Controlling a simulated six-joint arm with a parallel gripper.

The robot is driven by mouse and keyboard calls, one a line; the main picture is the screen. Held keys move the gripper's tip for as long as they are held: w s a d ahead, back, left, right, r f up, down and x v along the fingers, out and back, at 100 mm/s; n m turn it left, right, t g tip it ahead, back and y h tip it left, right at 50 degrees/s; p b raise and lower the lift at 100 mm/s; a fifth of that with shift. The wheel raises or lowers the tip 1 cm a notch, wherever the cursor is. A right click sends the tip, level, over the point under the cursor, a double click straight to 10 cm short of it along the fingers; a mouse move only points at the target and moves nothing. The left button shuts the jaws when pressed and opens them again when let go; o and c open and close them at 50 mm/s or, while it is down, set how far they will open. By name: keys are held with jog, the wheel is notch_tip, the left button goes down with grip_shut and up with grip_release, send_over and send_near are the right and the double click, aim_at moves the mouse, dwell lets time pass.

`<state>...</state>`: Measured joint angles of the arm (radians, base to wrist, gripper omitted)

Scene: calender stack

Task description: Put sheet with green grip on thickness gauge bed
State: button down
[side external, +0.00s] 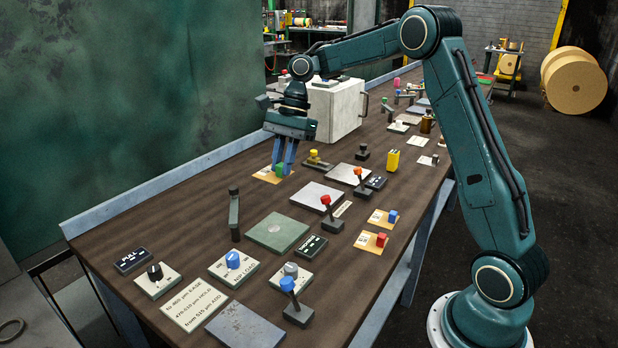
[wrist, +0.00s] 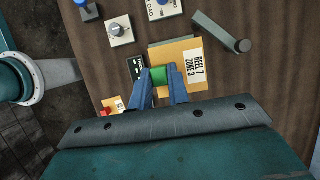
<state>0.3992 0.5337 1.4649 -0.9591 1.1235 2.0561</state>
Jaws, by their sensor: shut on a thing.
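My gripper (side external: 281,170) points down and is shut on the green grip (side external: 279,168) of a tan sheet (side external: 266,175). In the wrist view the green grip (wrist: 158,75) sits between the fingers, and the sheet's label (wrist: 194,64) reads "REEL 7 ZONE 3". The sheet looks held in the air. A flat grey-green plate with a round pale disc (side external: 277,232), which looks like the thickness gauge bed, lies on the table. In the wrist view the sheet hides most of that plate, and only a thin edge (wrist: 172,41) shows.
A red-knobbed lever (side external: 331,215) is close by. Sheets with blue (side external: 392,216) and red (side external: 381,240) grips lie near the front edge.

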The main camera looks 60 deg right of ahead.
notch_tip(320, 180, down, 12)
jog(key=shift+r, duration=0.15)
dwell(0.3)
jog(key=shift+f, duration=2.1)
jog(key=shift+f, duration=0.2)
jog(key=c, duration=1.3)
grip_release()
jog(key=shift+c, duration=0.2)
jog(key=shift+r, duration=0.1)
jog(key=v, duration=1.2)
